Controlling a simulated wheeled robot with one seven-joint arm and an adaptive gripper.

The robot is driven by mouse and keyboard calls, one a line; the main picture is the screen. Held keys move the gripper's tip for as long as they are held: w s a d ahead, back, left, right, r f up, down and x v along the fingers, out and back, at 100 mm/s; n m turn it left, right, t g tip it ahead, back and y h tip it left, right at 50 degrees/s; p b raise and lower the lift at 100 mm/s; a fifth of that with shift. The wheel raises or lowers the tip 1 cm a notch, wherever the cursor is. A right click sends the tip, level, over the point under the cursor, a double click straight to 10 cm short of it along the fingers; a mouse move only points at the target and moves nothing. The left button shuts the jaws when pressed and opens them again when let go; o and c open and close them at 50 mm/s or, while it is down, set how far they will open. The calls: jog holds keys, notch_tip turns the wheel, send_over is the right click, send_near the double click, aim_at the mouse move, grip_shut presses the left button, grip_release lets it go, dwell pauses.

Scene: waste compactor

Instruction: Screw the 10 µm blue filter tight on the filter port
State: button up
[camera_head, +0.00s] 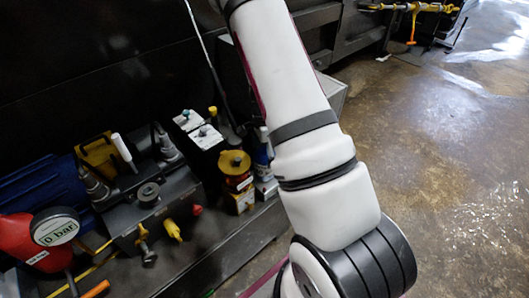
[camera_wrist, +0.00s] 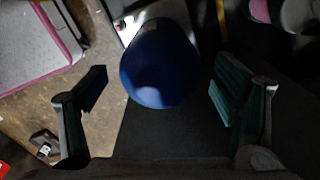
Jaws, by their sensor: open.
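The blue filter (camera_wrist: 160,68) shows in the wrist view as a dark blue rounded cylinder seen end-on. It lies between the fingers of my gripper (camera_wrist: 161,88), towards the upper middle of the picture. My gripper is open, with a gap between the filter and the finger on each side. I cannot tell whether the filter is seated on a port, as its far end is hidden. No 10 µm marking can be read. In the head view my arm crosses the middle, and my gripper does not show.
In the head view a metal bench (camera_head: 225,245) holds a grey valve block (camera_head: 160,205), a yellow-topped red container (camera_head: 235,172) and white-topped boxes (camera_head: 207,136). A red pressure gauge (camera_head: 55,226) reads 0 bar at left.

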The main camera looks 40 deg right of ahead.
jog(key=n+b, duration=0.1)
jog(key=n, duration=0.4)
jog(key=n+b, duration=0.1)
jog(key=n, duration=0.4)
jog(key=shift+n, duration=0.3)
jog(key=n, duration=0.9)
jog(key=shift+c, duration=0.6)
